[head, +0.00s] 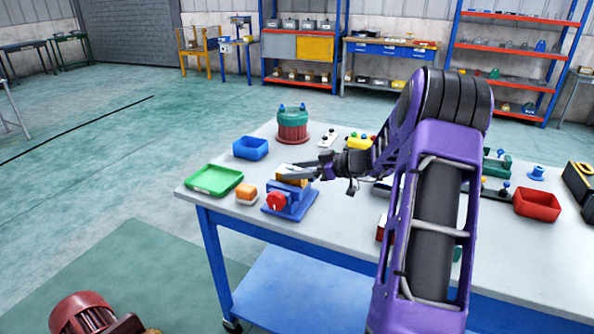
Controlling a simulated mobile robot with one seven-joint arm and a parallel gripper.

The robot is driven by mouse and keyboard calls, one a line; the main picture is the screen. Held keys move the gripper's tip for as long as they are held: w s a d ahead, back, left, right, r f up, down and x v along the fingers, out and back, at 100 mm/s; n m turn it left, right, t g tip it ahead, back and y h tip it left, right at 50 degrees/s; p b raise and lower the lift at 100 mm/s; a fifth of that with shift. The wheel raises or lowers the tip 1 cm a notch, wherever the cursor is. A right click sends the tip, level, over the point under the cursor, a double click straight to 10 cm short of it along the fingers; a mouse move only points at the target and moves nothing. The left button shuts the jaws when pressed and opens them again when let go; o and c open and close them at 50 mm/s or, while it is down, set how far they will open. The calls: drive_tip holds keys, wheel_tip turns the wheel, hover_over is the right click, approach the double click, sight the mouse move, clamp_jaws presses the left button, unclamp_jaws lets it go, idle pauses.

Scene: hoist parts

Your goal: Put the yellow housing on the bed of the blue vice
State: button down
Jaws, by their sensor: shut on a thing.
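The blue vice (296,206) stands near the front left part of the table, with a red round part on its front. My gripper (297,173) reaches in from the right, directly above the vice. It is shut on the yellow housing (289,181), which shows as a small orange-yellow block partly hidden by the fingers. The housing is at the top of the vice, between or just over its jaws. I cannot tell whether it touches the bed.
An orange and white block (247,193) sits just left of the vice. A green tray (214,180), a blue bin (250,148) and a red-green drum (292,125) stand around it. A yellow control box (360,143) lies behind my wrist. A red bin (537,203) is at the right.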

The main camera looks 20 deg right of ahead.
drive_tip(key=shift+f+b, duration=0.15)
drive_tip(key=shift+b, duration=0.2)
drive_tip(key=shift+c, duration=0.6)
unclamp_jaws()
drive_tip(key=shift+r+p, duration=0.25)
drive_tip(key=shift+p, duration=0.15)
drive_tip(key=shift+s+d, duration=0.25)
drive_tip(key=shift+d, duration=0.05)
drive_tip(key=v, duration=1.1)
drive_tip(key=shift+r, duration=0.15)
